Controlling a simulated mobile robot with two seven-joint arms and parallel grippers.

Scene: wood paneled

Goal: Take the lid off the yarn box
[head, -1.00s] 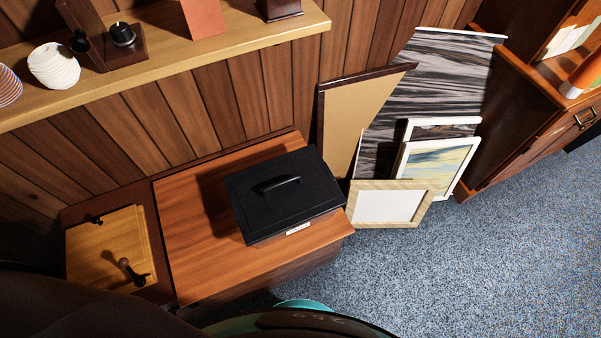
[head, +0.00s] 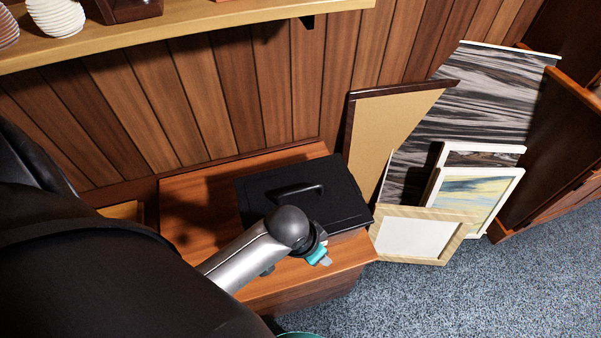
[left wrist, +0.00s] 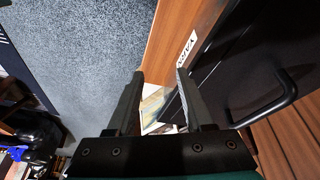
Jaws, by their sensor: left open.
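The yarn box stands on the wooden cabinet top, its black lid (head: 338,205) on it. A black bar handle (head: 298,190) rises from the lid. In the left wrist view the lid (left wrist: 243,62) and handle (left wrist: 277,100) are at the right, and a white label (left wrist: 187,49) marks the box's front. My left gripper (left wrist: 159,88) is open with nothing between its fingers. In the head view my left arm covers the box's near left corner, and the hand (head: 319,255) is at its front side; the fingers are hard to make out there. My right gripper is not in view.
The cabinet top (head: 195,200) is bare left of the box. A wall shelf (head: 200,40) runs above at the back. Several picture frames, one with a light wood border (head: 450,245), lean right of the cabinet. Grey carpet (head: 430,300) is open in front.

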